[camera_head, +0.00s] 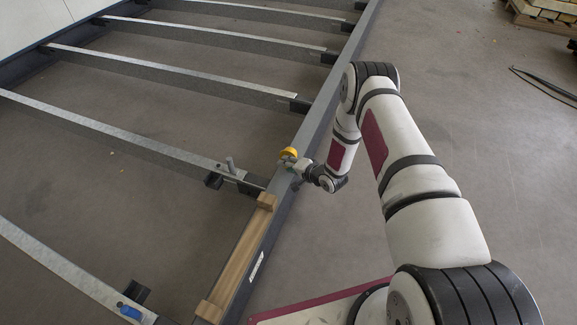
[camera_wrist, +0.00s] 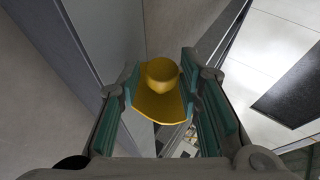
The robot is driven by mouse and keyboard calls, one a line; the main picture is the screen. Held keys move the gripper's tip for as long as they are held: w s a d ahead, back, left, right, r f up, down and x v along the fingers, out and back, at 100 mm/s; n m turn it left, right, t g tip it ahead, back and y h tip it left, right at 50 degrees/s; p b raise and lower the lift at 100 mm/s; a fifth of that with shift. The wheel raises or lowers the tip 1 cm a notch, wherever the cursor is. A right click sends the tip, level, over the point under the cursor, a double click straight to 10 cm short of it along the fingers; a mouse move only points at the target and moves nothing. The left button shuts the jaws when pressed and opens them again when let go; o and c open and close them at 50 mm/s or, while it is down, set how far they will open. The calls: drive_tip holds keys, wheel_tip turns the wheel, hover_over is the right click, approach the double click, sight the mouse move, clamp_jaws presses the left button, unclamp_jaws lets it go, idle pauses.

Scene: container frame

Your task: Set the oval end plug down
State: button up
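The oval end plug (camera_wrist: 160,103) is yellow, with a rounded knob on a flat, elongated flange. In the wrist view it sits between my gripper's two green-padded fingers (camera_wrist: 160,90), its flange edges against the pads. My gripper (camera_head: 291,161) is shut on it. In the head view the yellow plug (camera_head: 289,152) shows small at the end of my arm, above the long grey beam of the frame. Part of it is hidden by the gripper, and its height above the beam is hard to tell.
A long grey beam (camera_head: 325,95) runs under my gripper, with several crossbars (camera_head: 180,75) joining it. A wooden board (camera_head: 240,262) lies along the near part. A grey cylinder (camera_head: 231,165) and a blue item (camera_head: 130,312) sit on crossbars.

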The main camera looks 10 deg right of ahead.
drive_tip(key=shift+o, duration=0.2)
drive_tip(key=shift+r, duration=0.1)
drive_tip(key=shift+s+r, duration=0.1)
drive_tip(key=shift+r, duration=0.05)
drive_tip(key=p+v, duration=0.5)
drive_tip(key=v, duration=0.6)
drive_tip(key=shift+s+d+r+p, duration=0.2)
drive_tip(key=shift+s+p, duration=0.1)
